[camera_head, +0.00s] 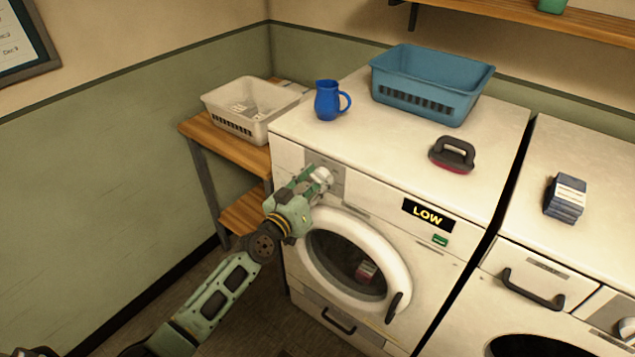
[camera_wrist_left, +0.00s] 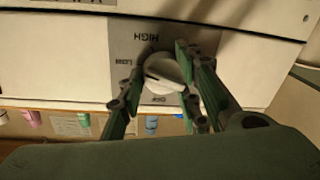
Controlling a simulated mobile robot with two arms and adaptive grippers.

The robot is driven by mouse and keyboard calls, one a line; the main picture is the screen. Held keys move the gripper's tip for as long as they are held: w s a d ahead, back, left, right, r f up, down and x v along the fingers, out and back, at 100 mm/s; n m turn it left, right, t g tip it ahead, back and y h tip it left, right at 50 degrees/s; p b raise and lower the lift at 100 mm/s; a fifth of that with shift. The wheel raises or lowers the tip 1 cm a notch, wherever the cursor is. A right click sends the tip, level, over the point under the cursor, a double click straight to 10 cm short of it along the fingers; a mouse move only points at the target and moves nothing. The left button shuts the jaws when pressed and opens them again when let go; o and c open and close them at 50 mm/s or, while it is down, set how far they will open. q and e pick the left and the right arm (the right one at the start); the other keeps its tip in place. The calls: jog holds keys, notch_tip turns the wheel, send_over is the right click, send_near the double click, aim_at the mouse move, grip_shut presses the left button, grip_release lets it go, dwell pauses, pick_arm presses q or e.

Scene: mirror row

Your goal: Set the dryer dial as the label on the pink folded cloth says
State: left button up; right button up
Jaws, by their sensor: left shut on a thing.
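The dryer (camera_head: 290,155) has a white round dial (camera_head: 323,175) on a grey plate at its upper left front. My left gripper (camera_head: 312,182) is shut on the dial. In the left wrist view the gripper's green fingers (camera_wrist_left: 160,75) sit on either side of the dial (camera_wrist_left: 165,70), with HIGH, LOW and OFF marked around it. The dryer's display (camera_head: 428,214) reads LOW. A small pinkish thing with a pale band (camera_head: 366,271) shows behind the door glass; I cannot tell if it is the pink folded cloth, and no label is readable. My right gripper is not in view.
On the dryer top stand a blue jug (camera_head: 328,100), a blue basket (camera_head: 430,88) and a dark-handled brush (camera_head: 453,154). A white basket (camera_head: 245,106) is on the wooden shelf at left. Folded blue cloths (camera_head: 566,198) lie on the right machine. The door is shut.

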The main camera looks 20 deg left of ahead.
pick_arm(q)
jog(key=shift+d+r+n, duration=0.1)
jog(key=shift+r+n, duration=0.05)
jog(key=shift+n, duration=0.95)
jog(key=o, duration=1.1)
jog(key=shift+s, duration=0.3)
jog(key=v, duration=1.1)
jog(key=shift+s+r, duration=0.15)
jog(key=shift+s, duration=0.05)
